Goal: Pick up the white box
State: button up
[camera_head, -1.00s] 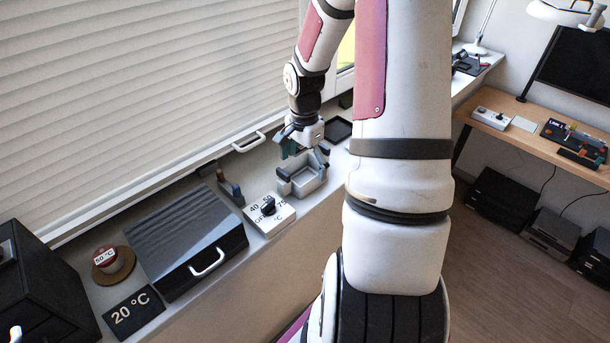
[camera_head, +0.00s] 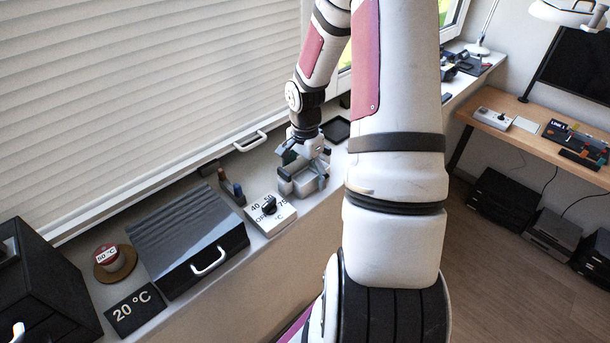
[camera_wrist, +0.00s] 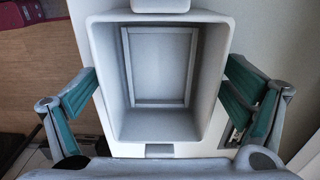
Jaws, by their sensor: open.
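The white box (camera_head: 305,186) is an open-topped, pale grey-white bin standing upright on the ledge under the blinds. In the wrist view the box (camera_wrist: 160,126) looks empty inside, with a tab on its far and near edges. My gripper (camera_head: 303,158) is over the box, partly hiding its back. In the wrist view my gripper (camera_wrist: 160,90) is open, with one green-padded finger on each side of the box.
A white dial unit (camera_head: 268,214) stands close to the box on its left. A dark tray (camera_head: 336,130) lies behind it. Farther left are a dark handled case (camera_head: 190,245) and a 20 °C sign (camera_head: 134,308). The ledge's front edge is near the box.

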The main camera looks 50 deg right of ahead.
dwell(0.3)
jog(key=c, duration=1.5)
jog(key=shift+o, duration=0.2)
